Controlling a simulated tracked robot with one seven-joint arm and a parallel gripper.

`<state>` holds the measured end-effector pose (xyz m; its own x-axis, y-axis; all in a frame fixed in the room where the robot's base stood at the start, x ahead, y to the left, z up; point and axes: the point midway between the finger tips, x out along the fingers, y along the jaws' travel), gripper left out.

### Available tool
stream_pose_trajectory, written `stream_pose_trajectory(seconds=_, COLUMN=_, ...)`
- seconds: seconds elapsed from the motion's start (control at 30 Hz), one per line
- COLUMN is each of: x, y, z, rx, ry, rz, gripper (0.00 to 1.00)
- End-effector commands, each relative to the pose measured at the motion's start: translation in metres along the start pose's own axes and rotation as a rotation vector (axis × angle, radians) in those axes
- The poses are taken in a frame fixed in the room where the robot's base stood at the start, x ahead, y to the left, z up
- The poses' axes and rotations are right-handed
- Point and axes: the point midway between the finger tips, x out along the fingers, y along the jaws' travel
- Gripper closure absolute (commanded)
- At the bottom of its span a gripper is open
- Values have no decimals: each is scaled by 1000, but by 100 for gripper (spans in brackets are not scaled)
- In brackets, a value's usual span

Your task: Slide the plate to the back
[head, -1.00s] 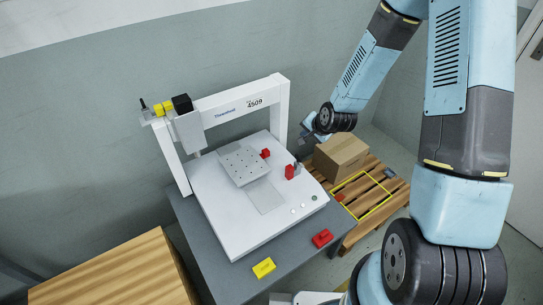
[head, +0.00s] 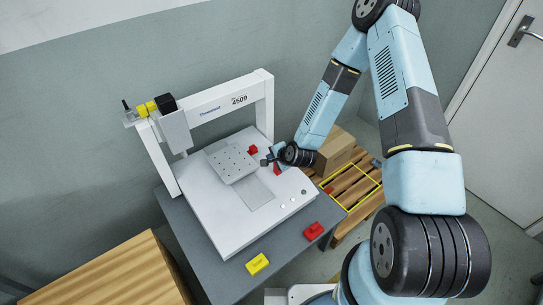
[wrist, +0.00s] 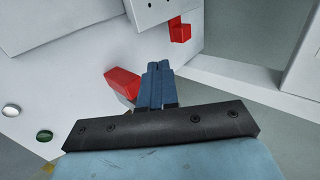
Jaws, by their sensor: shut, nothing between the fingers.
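The plate (head: 231,163) is a grey square with several small holes. It lies on the white bed of the gantry machine, over a pale slide strip (head: 257,193). A red tab (head: 253,150) sits at its right side; in the wrist view the tab (wrist: 180,30) shows beside the plate's corner (wrist: 152,12). My gripper (head: 266,161) is right of the plate, over the bed, apart from the tab. In the wrist view the blue fingers (wrist: 158,68) are together and empty. A red block (wrist: 122,82) stands left of them; my gripper partly hides it in the head view.
The white gantry (head: 220,100) spans the back of the bed, with a screwdriver head (head: 176,132) at left. A cardboard box (head: 338,149) stands on a pallet at right.

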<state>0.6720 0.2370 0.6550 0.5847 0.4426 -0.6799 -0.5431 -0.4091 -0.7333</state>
Motion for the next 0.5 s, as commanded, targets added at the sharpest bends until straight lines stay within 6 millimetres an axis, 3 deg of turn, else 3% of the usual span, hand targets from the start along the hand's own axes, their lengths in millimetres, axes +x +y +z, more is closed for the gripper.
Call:
stream_pose_trajectory(seconds=0.37, x=68, y=1, z=0, rx=0, ry=0, rz=1, gripper=100)
stream_pose_trajectory(seconds=0.5, x=83, y=-13, z=0, rx=-3, ry=0, rz=-1, gripper=100)
